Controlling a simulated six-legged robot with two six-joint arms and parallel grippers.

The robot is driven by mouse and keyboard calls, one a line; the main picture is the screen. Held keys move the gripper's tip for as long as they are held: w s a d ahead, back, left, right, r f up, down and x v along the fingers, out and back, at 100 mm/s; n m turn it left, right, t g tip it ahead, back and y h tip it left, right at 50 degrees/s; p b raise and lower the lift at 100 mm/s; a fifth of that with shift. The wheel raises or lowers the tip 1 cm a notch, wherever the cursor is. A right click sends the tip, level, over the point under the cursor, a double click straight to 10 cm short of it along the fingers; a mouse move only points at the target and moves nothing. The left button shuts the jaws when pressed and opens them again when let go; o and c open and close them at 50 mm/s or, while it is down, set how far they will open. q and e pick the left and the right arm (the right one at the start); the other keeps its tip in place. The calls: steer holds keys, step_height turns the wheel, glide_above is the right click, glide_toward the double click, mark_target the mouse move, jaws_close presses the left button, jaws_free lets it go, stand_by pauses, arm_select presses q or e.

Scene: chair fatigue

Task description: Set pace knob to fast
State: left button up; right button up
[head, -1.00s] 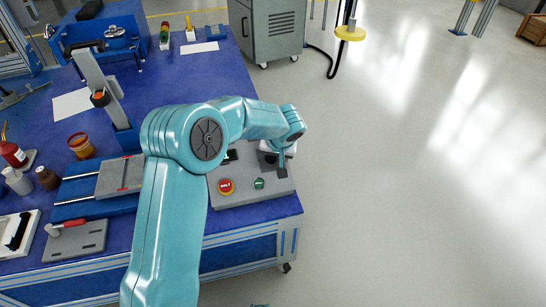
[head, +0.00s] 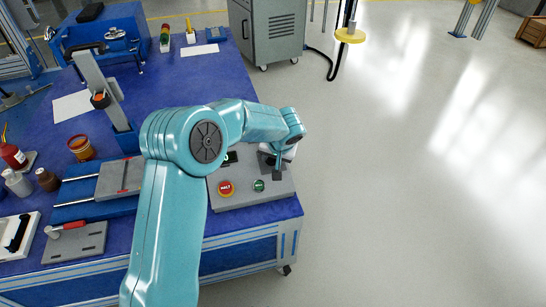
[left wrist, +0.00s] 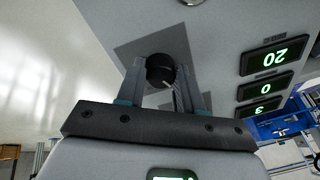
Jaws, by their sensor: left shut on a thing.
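The pace knob (left wrist: 160,70) is a small round black knob on a dark square plate, in the left wrist view. My left gripper (left wrist: 162,77) has one finger on each side of it and is shut on it. In the head view my left gripper (head: 277,168) reaches down onto the right part of the grey control panel (head: 240,200), and the knob is hidden there. The knob's pointer and the setting labels cannot be read. My right gripper is not in view.
The panel carries a red HALT button (head: 226,188) and a green button (head: 259,185). The wrist view shows several green-lit displays (left wrist: 276,56). A sliding fixture (head: 120,177) stands left of my arm on the blue table (head: 190,80). Open floor lies to the right.

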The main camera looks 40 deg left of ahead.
arm_select(q)
steer(key=m, duration=0.3)
steer(key=shift+m, duration=0.3)
steer(key=m+p, duration=0.1)
steer(key=m, duration=0.1)
steer(key=shift+a+r+m, duration=0.1)
steer(key=shift+m, duration=0.3)
steer(key=m+p, duration=0.1)
steer(key=m, duration=0.2)
steer(key=shift+s+h, duration=0.1)
steer(key=shift+h, duration=0.2)
steer(key=shift+m+t+p, duration=0.3)
steer(key=shift+m+p, duration=0.25)
steer(key=shift+m, duration=0.95)
steer(key=o, duration=1)
steer(key=shift+o, duration=0.2)
steer(key=p+v, duration=0.4)
steer(key=v, duration=1.2)
